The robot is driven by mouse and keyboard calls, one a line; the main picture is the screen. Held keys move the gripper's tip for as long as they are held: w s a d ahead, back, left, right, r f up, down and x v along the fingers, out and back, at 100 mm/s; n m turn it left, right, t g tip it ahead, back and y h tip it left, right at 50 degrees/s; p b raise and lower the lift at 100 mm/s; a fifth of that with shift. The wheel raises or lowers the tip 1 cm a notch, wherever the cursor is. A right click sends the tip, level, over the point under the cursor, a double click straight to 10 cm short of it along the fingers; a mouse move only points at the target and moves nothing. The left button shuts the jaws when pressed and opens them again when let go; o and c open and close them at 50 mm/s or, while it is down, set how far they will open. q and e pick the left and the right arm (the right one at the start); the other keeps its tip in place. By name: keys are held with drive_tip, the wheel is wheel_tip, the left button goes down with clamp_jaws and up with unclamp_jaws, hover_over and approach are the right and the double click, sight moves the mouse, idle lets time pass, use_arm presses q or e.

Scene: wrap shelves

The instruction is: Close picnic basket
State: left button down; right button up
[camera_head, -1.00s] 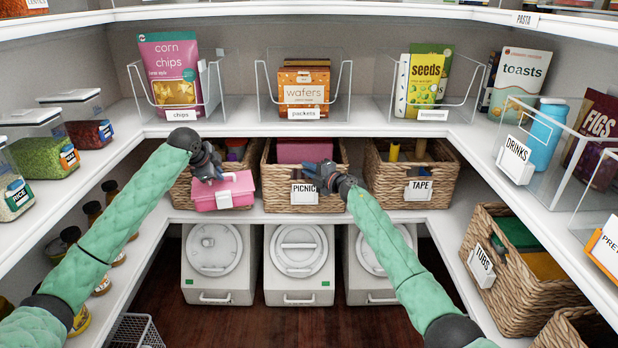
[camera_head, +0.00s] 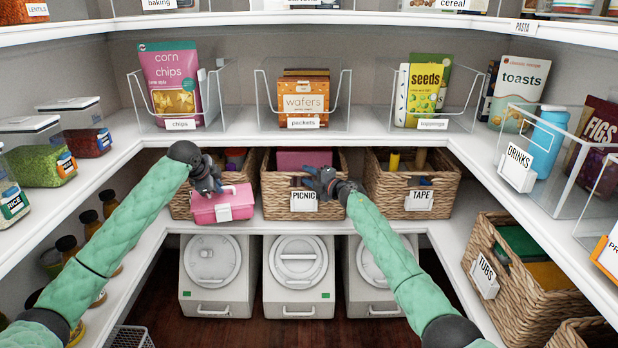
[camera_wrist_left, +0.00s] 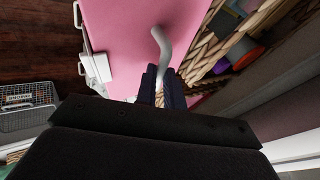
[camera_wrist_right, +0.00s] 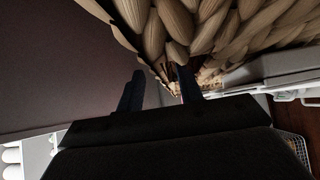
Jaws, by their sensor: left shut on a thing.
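A pink box (camera_head: 212,210) with a pale front clasp is at the front of the left wicker basket, near the shelf's front edge; I cannot tell whether it rests on the shelf. My left gripper (camera_head: 209,184) is above it, shut on its pale grey handle, which shows in the left wrist view (camera_wrist_left: 162,45). The wicker basket labelled PICNIC (camera_head: 275,208) stands in the middle with a pink item (camera_head: 303,158) inside. My right gripper (camera_head: 322,184) is at its front right, beside the label. In the right wrist view its fingers (camera_wrist_right: 160,90) are apart, with the basket's rim between or just beyond them.
The left basket (camera_head: 181,205) is partly hidden behind the pink box. A TAPE basket (camera_head: 385,205) stands to the right. Several white bins (camera_head: 298,275) stand below. The upper shelf holds clear bins with chips, wafers (camera_head: 305,103) and seeds. A TUBS basket (camera_head: 505,290) is at the right.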

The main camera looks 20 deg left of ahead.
use_arm(q)
drive_tip(key=shift+r, duration=0.1)
use_arm(e)
drive_tip(key=shift+s+d, duration=0.1)
